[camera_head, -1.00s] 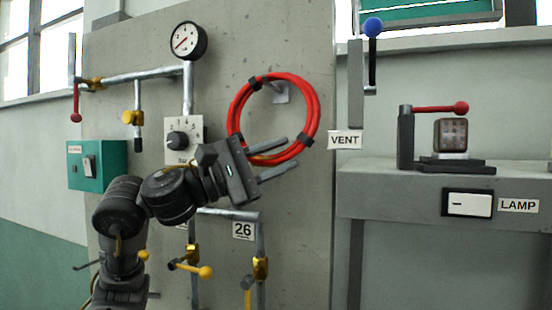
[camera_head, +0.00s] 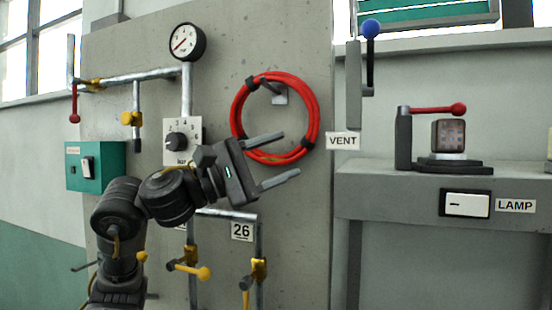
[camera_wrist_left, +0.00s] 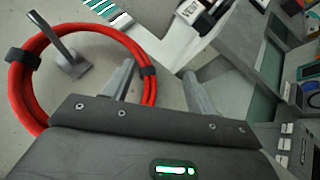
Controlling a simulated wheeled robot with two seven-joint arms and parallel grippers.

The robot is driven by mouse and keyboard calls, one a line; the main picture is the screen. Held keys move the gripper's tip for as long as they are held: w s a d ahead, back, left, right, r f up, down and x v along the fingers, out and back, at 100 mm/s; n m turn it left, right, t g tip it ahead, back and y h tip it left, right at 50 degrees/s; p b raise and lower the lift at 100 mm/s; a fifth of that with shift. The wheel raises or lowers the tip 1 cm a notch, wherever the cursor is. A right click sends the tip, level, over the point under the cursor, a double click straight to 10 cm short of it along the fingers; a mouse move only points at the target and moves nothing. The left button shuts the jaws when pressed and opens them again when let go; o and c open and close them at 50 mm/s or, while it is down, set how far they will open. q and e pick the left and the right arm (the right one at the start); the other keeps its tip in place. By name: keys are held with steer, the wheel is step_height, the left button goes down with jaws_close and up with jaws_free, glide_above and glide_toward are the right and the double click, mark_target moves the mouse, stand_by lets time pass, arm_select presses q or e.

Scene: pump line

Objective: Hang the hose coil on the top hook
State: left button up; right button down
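The red hose coil (camera_head: 313,118), bound with black ties, is up against the grey panel in the head view. The hook (camera_head: 272,90) shows inside the ring near its top, and the coil appears to hang on it. In the left wrist view the hook (camera_wrist_left: 70,55) reaches through the ring of the coil (camera_wrist_left: 22,85). My left gripper (camera_head: 290,155) is open at the coil's lower part. In the wrist view the coil's near side passes between the spread fingers (camera_wrist_left: 160,70); contact cannot be told. My right gripper is not in view.
A pressure gauge (camera_head: 187,42), pipes and a dial (camera_head: 177,141) are left of the coil. Below are yellow-handled valves (camera_head: 203,272). At the right are the VENT lever (camera_head: 371,55), a red-handled lever (camera_head: 440,109) and a shelf (camera_head: 390,195) with a LAMP switch (camera_head: 467,204).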

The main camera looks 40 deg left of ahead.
arm_select(q)
steer(key=shift+f, duration=0.15)
steer(key=b+v, duration=0.7)
steer(key=v, duration=0.3)
steer(key=shift+s+a, duration=0.25)
steer(key=shift+s, duration=0.1)
